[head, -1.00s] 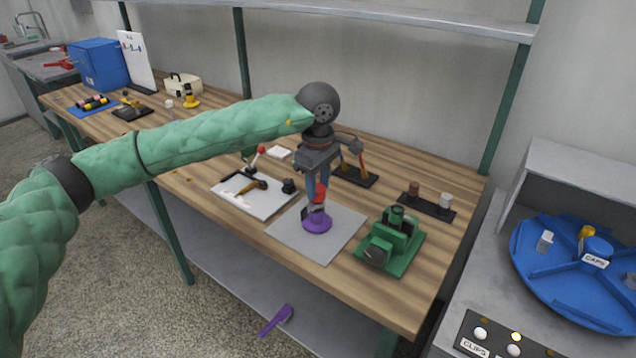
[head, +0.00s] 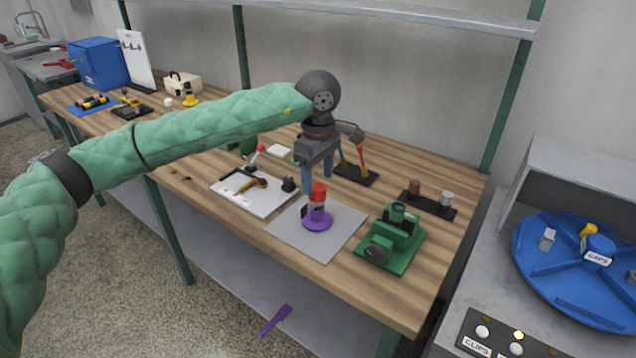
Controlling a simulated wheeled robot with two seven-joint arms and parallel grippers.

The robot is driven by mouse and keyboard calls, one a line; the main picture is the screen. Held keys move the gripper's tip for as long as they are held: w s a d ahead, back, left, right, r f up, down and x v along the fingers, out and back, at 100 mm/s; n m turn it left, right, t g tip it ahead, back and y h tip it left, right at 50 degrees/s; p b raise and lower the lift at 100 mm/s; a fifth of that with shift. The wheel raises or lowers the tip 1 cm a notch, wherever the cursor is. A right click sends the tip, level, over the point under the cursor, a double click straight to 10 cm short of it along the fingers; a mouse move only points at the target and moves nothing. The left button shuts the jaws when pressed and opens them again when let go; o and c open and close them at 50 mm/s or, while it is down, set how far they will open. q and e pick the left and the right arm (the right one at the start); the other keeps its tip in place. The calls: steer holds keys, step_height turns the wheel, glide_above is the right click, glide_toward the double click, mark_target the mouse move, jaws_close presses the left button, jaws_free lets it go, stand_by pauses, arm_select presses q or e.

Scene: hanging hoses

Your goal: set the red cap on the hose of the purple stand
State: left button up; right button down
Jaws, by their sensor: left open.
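The purple stand (head: 317,221) is upright on a grey mat (head: 334,240) on the wooden bench. A pale, clear-looking hose section rises from the stand. The red cap (head: 319,192) sits at the top of that hose, upright; how firmly it is seated cannot be told. My left gripper (head: 318,180) is open, with its blue-grey fingers pointing down just above and behind the cap. The fingers look apart from the cap. My right gripper is not in view.
A green vise-like device (head: 393,238) stands right of the mat. A white tray (head: 240,197) with tools lies to the left. A black rack (head: 428,207) and a blue carousel labelled CAPS (head: 560,285) are at the right.

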mark_target(318, 188)
arm_select(q)
steer(key=shift+r+b, duration=0.35)
steer(key=shift+r, duration=2.45)
